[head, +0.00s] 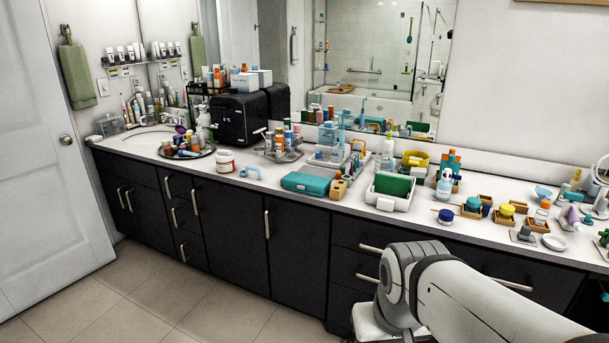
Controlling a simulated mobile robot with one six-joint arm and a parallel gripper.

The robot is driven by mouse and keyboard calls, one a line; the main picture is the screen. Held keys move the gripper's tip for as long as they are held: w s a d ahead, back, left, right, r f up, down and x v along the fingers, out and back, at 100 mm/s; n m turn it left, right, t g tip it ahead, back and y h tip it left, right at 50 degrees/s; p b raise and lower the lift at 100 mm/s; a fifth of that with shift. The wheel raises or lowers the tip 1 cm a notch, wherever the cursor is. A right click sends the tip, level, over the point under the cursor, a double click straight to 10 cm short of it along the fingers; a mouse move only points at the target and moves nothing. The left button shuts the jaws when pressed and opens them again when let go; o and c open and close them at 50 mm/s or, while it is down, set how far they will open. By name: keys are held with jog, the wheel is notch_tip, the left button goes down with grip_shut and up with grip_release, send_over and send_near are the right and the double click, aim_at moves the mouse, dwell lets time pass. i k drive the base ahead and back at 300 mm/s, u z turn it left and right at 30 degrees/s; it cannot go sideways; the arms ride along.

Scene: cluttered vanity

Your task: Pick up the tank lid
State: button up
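I cannot pick out the tank lid with certainty among the many small items on the vanity counter (275,180). A clear, bluish tank-like container (327,156) stands on the counter near the mirror. A light-blue piece shaped like a handle (250,173) lies alone near the front edge, right of a white and red jar (225,161). A small round white dish or lid (554,242) lies flat at the right. My arm comes in from the bottom right, in front of the drawers. Its end runs below the frame, so my gripper does not show.
A black appliance (238,120) stands at the back left, by a round tray (187,151) of bottles. A teal case (306,184) and a white bin with a green inside (390,191) sit mid-counter. Small bare patches of counter lie between items. The tiled floor is clear.

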aim_at(326, 124)
jog(key=k, duration=1.05)
jog(key=u, duration=0.85)
jog(key=i, duration=3.95)
jog(key=z, duration=1.4)
jog(key=i, duration=0.8)
jog(key=z, duration=0.35)
jog(key=k, duration=0.95)
jog(key=z, duration=0.05)
